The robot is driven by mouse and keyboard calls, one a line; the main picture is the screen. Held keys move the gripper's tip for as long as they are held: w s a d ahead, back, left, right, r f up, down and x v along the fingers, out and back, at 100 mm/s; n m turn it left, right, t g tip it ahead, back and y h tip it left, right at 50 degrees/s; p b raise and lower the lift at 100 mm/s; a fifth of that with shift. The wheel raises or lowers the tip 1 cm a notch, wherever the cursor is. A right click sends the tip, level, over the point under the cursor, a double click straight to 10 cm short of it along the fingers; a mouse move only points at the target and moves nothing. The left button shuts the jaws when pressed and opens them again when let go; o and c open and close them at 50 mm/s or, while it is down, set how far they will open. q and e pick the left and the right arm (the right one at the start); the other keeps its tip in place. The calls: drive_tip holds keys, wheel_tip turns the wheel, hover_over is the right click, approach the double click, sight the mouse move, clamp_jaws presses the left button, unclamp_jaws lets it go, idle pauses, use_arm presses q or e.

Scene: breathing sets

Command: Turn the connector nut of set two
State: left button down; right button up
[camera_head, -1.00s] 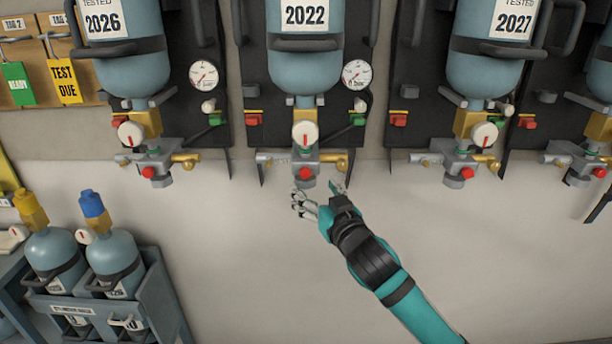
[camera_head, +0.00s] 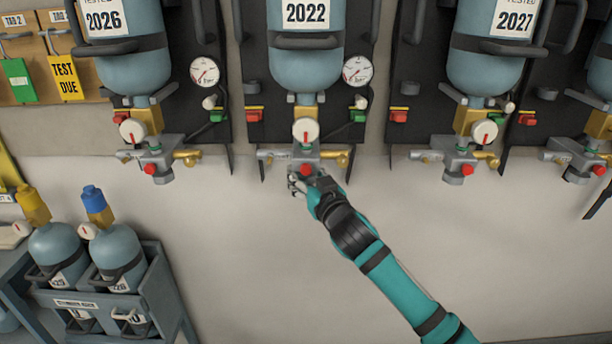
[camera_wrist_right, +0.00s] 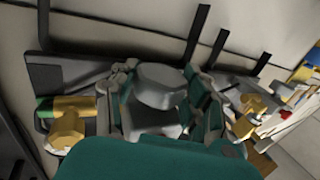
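The set in the middle has a blue cylinder marked 2022 (camera_head: 305,50), a brass block, a white gauge (camera_head: 306,131) and a grey valve body (camera_head: 277,154) with a red knob (camera_head: 306,170). My right gripper (camera_head: 299,186) is just below this valve body and covers its lower end in the head view. In the right wrist view, a grey faceted nut (camera_wrist_right: 160,85) sits between the two fingers of my right gripper (camera_wrist_right: 165,100). The fingers stand apart on either side of it; firm contact is not visible. My left gripper is not in view.
Similar sets hang on both sides, marked 2026 (camera_head: 103,18) and 2027 (camera_head: 515,20). A blue-grey cart (camera_head: 160,290) with small cylinders stands at lower left. Tags hang on a board (camera_head: 90,92) at upper left. The wall below the sets is clear.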

drive_tip(key=c, duration=0.4)
drive_tip(key=shift+r+y+p, duration=0.15)
drive_tip(key=shift+y+p, duration=0.15)
drive_tip(key=shift+p, duration=0.15)
drive_tip(key=n+g+y+p, duration=0.1)
drive_tip(key=p, duration=0.1)
drive_tip(key=n+g+y+p, duration=0.1)
drive_tip(key=y, duration=0.1)
drive_tip(key=shift+r+n+p, duration=0.2)
drive_tip(key=shift+n+p, duration=0.2)
drive_tip(key=shift+a+f+n+g+y+p, duration=0.15)
drive_tip(key=shift+n+g+y+p, duration=0.25)
drive_tip(key=shift+n+g+y, duration=0.25)
drive_tip(key=shift+f+n+g+y, duration=0.25)
drive_tip(key=shift+g+y, duration=0.1)
drive_tip(key=shift+y, duration=0.2)
drive_tip(key=o, duration=1.2)
drive_tip(key=shift+d, duration=0.2)
drive_tip(key=shift+c, duration=0.2)
